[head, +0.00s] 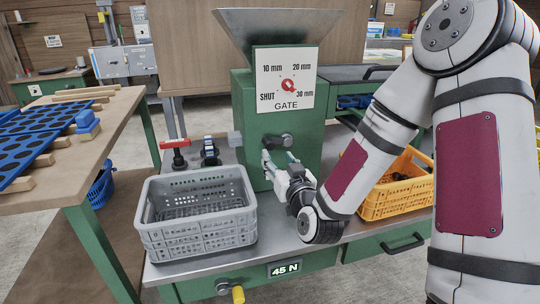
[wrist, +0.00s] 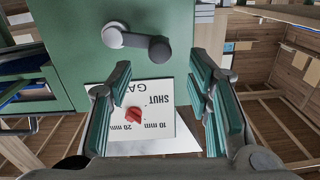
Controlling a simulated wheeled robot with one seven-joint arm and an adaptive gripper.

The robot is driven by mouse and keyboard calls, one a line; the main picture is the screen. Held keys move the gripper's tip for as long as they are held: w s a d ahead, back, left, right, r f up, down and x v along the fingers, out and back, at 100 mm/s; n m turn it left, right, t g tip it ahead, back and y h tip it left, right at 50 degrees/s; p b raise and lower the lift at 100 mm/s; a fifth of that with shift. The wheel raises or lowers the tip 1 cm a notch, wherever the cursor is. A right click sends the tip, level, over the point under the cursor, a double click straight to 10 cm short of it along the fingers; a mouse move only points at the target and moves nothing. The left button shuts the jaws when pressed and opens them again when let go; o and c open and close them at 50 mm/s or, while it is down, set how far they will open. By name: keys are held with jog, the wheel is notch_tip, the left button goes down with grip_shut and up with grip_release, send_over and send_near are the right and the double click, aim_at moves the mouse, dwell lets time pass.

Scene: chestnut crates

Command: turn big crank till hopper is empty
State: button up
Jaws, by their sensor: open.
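The big crank shows as a dark arm with a rounded knob on the front of the green machine, in the head view (head: 279,142) and in the wrist view (wrist: 138,38). The grey metal hopper (head: 280,28) sits on top of the machine; its inside is hidden from both views. The gate panel (head: 285,105) has a red dial (head: 288,86) with marks from SHUT to 30 mm. My gripper (head: 279,160) is open just below the crank in the head view. In the wrist view its spread fingers (wrist: 160,75) have nothing between them, and the crank lies beyond their tips.
A grey crate (head: 197,236), apparently empty, stands left of my gripper on the metal bench. An orange crate (head: 400,204) with dark contents stands to the right, partly behind my arm. A red-handled clamp (head: 175,145) stands behind the grey crate. A wooden table (head: 70,170) is at left.

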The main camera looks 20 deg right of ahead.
aim_at(271, 147)
jog(key=w+b, duration=0.1)
jog(key=w, duration=0.7)
jog(key=shift+a, duration=0.1)
grip_shut()
